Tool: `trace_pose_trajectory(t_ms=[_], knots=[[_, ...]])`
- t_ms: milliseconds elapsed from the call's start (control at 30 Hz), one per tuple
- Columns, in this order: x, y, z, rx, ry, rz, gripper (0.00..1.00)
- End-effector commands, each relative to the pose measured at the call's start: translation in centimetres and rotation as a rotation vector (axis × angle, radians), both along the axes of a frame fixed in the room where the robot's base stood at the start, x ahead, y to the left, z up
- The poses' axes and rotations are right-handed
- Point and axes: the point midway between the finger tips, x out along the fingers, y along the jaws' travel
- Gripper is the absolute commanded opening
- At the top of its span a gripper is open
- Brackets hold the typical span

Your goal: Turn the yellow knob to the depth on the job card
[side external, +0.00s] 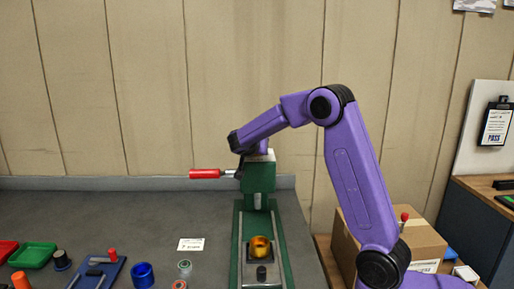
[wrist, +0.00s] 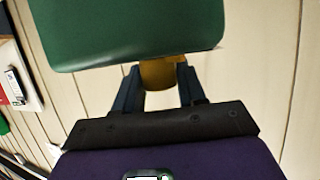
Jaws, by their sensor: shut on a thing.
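The yellow knob (wrist: 158,74) shows in the wrist view as an ochre cylinder partly hidden under the green machine head (wrist: 130,30). My gripper (wrist: 159,80) has one dark blue finger on each side of the knob and is shut on it. In the side external view the green head (side external: 259,178) stands on a green column, and my wrist is at its top; knob and fingertips cannot be made out there. The job card (side external: 190,244) lies on the grey bench left of the machine. Its writing is too small to read.
A red-handled lever (side external: 206,173) sticks out left of the head. A gold cup (side external: 260,247) sits on the machine's base. Green (side external: 35,255) and red trays, a blue cup (side external: 142,274) and small tools lie at left. A cardboard box (side external: 420,240) stands at right.

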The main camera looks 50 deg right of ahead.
Motion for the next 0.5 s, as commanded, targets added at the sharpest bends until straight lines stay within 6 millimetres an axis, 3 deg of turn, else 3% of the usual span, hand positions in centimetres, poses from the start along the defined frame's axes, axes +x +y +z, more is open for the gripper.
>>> trace_pose_trajectory(t_ms=[500], knots=[[0.03, -0.05, 0.02, 0.000, -0.002, -0.181, 0.10]])
